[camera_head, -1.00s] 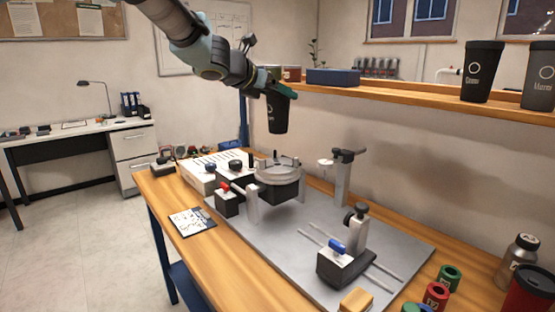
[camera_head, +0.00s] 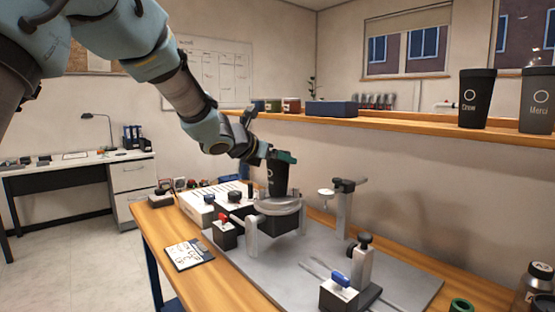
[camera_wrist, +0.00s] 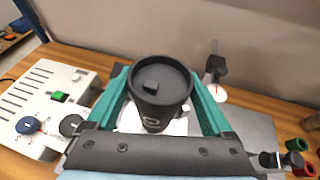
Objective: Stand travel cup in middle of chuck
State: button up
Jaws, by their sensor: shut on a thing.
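The black travel cup (camera_head: 277,180) is upright in my gripper (camera_head: 281,157). In the wrist view the cup (camera_wrist: 160,88) stands between the two teal fingers of my gripper (camera_wrist: 160,78), its dark lid facing the camera. My gripper is shut on the cup near its top. The round grey chuck (camera_head: 279,207) of the laser marker is directly below the cup in the head view. The cup's base is at the chuck's top; I cannot tell whether they touch. In the wrist view the cup and my gripper hide most of the chuck.
A post with a small white disc (camera_head: 326,193) stands right of the chuck. A white control box (camera_wrist: 45,100) is at left. Other cups (camera_head: 476,98) stand on the shelf.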

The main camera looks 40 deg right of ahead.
jog(key=o, duration=0.6)
jog(key=v, duration=1.2)
jog(key=shift+b, duration=0.35)
jog(key=shift+w, duration=0.1)
